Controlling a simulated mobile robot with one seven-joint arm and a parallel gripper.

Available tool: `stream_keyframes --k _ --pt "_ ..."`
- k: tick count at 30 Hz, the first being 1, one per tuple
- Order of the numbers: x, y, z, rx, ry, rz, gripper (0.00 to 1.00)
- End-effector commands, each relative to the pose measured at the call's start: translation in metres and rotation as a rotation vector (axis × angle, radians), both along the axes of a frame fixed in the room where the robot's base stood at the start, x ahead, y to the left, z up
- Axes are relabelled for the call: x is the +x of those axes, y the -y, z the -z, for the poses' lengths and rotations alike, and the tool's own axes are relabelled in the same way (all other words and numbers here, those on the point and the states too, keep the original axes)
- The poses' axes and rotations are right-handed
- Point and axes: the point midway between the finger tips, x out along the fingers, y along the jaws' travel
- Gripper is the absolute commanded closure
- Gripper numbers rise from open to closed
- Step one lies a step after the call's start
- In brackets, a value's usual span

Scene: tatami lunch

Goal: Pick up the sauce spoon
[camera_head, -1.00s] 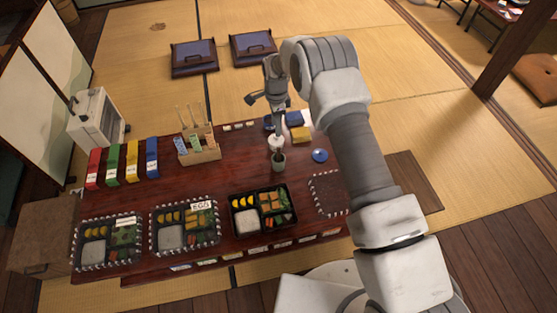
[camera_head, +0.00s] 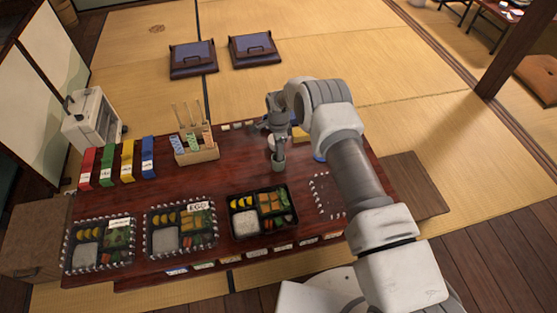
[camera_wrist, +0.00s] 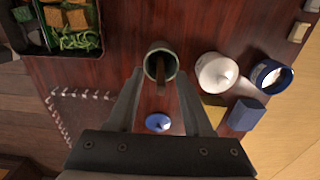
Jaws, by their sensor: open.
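A grey-green cup (camera_wrist: 151,61) stands on the dark red table. It also shows in the head view (camera_head: 278,166). A brown stick-like handle, apparently the sauce spoon (camera_wrist: 161,80), rises from inside the cup; its lower end is hidden. My gripper (camera_wrist: 160,72) points down over the cup, open. Its fingertips lie on either side of the cup and handle in the wrist view, with nothing gripped. In the head view my gripper (camera_head: 279,147) is low above the cup, and I cannot tell whether it touches.
A white lidded pot (camera_wrist: 215,72), a blue-rimmed cup (camera_wrist: 272,77), a blue block (camera_wrist: 246,114) and a small blue lid (camera_wrist: 158,122) stand close by. A filled bento box (camera_head: 236,213) is in front. A wooden rack (camera_head: 205,153) with upright sticks stands left.

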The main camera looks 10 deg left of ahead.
Motion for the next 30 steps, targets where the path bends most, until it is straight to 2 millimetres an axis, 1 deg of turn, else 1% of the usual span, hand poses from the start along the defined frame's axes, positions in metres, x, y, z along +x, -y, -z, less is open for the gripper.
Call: stream_keyframes --k 1,7,8,12,14,15,16,28,30 --pt "0.0008 -0.0003 0.0043 0.001 0.002 0.000 0.49" --pt "0.0008 -0.0003 0.0034 0.001 0.002 0.000 0.49" --pt "0.0008 -0.0003 0.0035 0.001 0.002 0.000 0.53" --pt "0.0006 -0.0003 0.0035 0.001 0.002 -0.001 0.78" --pt "0.0007 -0.0002 0.0035 0.001 0.002 -0.001 0.89" --pt "0.0007 -0.0002 0.0035 0.001 0.002 -0.001 0.96" --pt "0.0007 -0.0002 0.0035 0.001 0.002 -0.001 1.00" --pt "0.0005 -0.0003 0.0034 0.001 0.002 -0.001 1.00" --pt "0.0007 -0.0003 0.0010 0.001 0.002 -0.001 1.00"
